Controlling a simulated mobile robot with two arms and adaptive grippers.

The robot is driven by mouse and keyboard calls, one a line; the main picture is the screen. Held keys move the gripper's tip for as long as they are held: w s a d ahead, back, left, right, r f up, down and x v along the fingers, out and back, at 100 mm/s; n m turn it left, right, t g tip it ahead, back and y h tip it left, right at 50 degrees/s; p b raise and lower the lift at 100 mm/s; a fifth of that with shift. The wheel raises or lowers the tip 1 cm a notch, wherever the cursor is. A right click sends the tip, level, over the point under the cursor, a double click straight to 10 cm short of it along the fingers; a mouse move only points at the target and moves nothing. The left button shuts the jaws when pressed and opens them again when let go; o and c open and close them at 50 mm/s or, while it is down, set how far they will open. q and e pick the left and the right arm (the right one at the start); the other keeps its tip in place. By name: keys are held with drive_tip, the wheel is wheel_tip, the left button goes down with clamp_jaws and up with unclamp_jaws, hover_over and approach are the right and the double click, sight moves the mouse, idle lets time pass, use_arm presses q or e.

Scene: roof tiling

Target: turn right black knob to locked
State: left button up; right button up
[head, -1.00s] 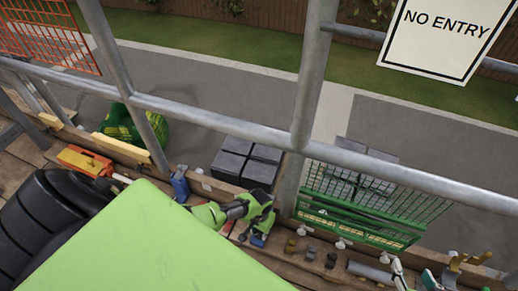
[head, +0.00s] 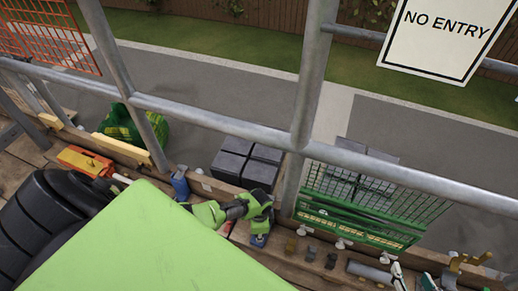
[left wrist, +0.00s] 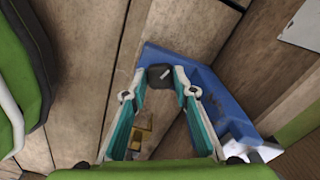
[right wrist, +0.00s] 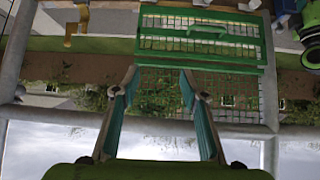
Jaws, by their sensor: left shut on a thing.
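The right black knob (left wrist: 160,76), with a white mark on it, sits on a blue bracket (left wrist: 205,105) in the left wrist view. My left gripper (left wrist: 161,88) is shut on it, one fingertip at each side. In the head view my left gripper (head: 259,222) points down at the blue bracket (head: 260,240), and the knob is hidden there. My right gripper (right wrist: 157,85) is open and empty in the right wrist view. It also shows at the bottom right of the head view (head: 415,279). The lock markings cannot be read.
Another blue fitting (head: 180,184) stands on the planks to the left. A green wire basket (head: 365,215) hangs right of the scaffold pole (head: 305,100). Small brackets (head: 310,254) and a grey tube (head: 370,271) lie along the planks. An orange tool (head: 84,160) lies far left.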

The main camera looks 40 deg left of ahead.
use_arm(q)
drive_tip(key=m, duration=0.2)
drive_tip(key=shift+m, duration=0.4)
drive_tip(key=m, duration=0.3)
drive_tip(key=shift+m+b, duration=0.3)
drive_tip(key=shift+b, duration=0.1)
drive_tip(key=m+b, duration=0.1)
drive_tip(key=m, duration=0.4)
drive_tip(key=shift+m, duration=0.4)
drive_tip(key=shift+d+m+b, duration=0.1)
drive_tip(key=shift+m+b, duration=0.2)
drive_tip(key=shift+m, duration=0.7)
use_arm(e)
drive_tip(key=w+a+r+t+y, duration=0.2)
drive_tip(key=w+r+t, duration=0.4)
drive_tip(key=r, duration=0.5)
drive_tip(key=shift+w+a+r+t, duration=0.15)
drive_tip(key=shift+w+a+t, duration=0.25)
drive_tip(key=shift+w+a, duration=0.25)
drive_tip(key=shift+s, duration=0.1)
use_arm(q)
drive_tip(key=o, duration=1.1)
drive_tip(key=shift+r, duration=0.1)
use_arm(e)
drive_tip(key=shift+a, duration=0.1)
use_arm(q)
wheel_tip(320, 180, up, 12)
drive_tip(key=shift+f, duration=0.1)
